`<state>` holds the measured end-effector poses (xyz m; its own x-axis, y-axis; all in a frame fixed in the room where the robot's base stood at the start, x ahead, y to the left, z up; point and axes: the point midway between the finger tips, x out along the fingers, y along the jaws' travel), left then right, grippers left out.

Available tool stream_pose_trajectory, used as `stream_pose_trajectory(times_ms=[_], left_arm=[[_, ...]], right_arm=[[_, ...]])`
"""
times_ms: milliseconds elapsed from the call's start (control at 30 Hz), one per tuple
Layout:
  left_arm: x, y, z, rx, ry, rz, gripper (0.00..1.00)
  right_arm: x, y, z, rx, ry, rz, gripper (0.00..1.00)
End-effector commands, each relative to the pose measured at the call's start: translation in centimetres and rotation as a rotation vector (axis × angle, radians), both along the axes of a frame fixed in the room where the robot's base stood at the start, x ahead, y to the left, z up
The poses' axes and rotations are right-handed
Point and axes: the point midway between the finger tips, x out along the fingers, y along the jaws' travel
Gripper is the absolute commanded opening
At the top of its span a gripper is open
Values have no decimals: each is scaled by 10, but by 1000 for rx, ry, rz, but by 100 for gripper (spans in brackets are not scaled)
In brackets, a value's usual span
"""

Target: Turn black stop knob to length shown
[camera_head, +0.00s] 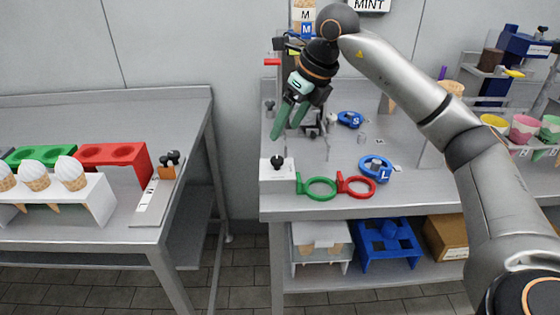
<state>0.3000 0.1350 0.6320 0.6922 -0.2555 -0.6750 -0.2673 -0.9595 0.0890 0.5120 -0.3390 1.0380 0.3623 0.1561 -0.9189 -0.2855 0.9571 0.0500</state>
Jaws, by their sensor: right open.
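A black knob (278,161) stands on a white block at the front left corner of the right-hand bench. A second black knob (169,157) sits by an orange piece on a white strip on the left bench. I cannot tell which is the stop knob. My right gripper (287,132) is open, its green fingers pointing down above and behind the white block, apart from its knob. It partly hides a grey fixture (313,130). My left gripper is out of view.
Green (320,197) and red (357,195) rings lie at the right bench's front edge. Blue rings marked "L" (376,162) and "S" (349,118) lie behind. A cone rack (99,201) stands on the left bench. A gap separates the benches. My right arm crosses the right side.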

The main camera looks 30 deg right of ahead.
Motion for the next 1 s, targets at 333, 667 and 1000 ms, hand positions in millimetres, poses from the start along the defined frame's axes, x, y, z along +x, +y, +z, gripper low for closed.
stream_pose_trajectory(times_ms=[333, 667, 1000], left_arm=[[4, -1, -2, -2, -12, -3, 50], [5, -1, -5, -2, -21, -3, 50], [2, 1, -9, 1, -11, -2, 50]], right_arm=[[7, -18, -21, -55, 1, -48, 72], [32, -11, -81, -51, -1, -45, 72], [43, -8, -106, -50, -4, -44, 72]])
